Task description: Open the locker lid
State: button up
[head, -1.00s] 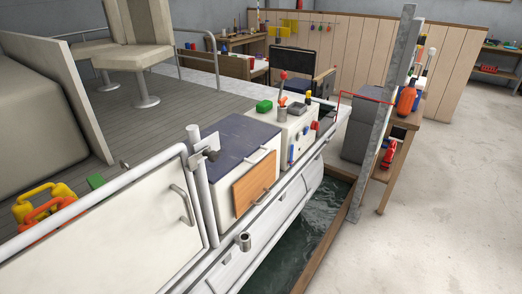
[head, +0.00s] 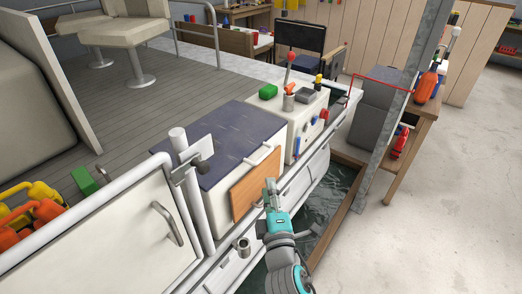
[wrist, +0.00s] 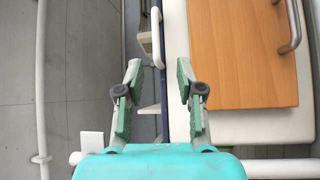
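The locker (head: 222,203) is a white box with a shut, dark blue lid (head: 225,140) and a wooden front panel (head: 245,195). A pale bar handle (head: 262,156) sits at the lid's front edge. My gripper (head: 270,184) is in front of the wooden panel, below the lid handle. In the wrist view my gripper (wrist: 157,66) is open and empty. The lid handle (wrist: 157,38) shows just beyond and between the fingertips, apart from them. The lid's thin blue edge (wrist: 161,85) runs between the fingers. The wooden panel (wrist: 235,60) is on the right, with a metal handle (wrist: 293,28).
A white control console (head: 305,120) with levers stands beyond the locker. A post with a bracket (head: 190,165) rises at the locker's near left corner. A white door (head: 115,235) is at left. Water (head: 318,210) lies below right; open floor (head: 430,220) is farther right.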

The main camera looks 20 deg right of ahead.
aim_at(263, 155)
jog(key=w, duration=0.3)
jog(key=w+d+r, duration=0.1)
jog(key=w, duration=0.3)
jog(key=w+r, duration=0.1)
jog(key=w, duration=0.3)
jog(key=shift+w+d, duration=0.1)
jog(key=shift+d, duration=0.3)
grip_shut()
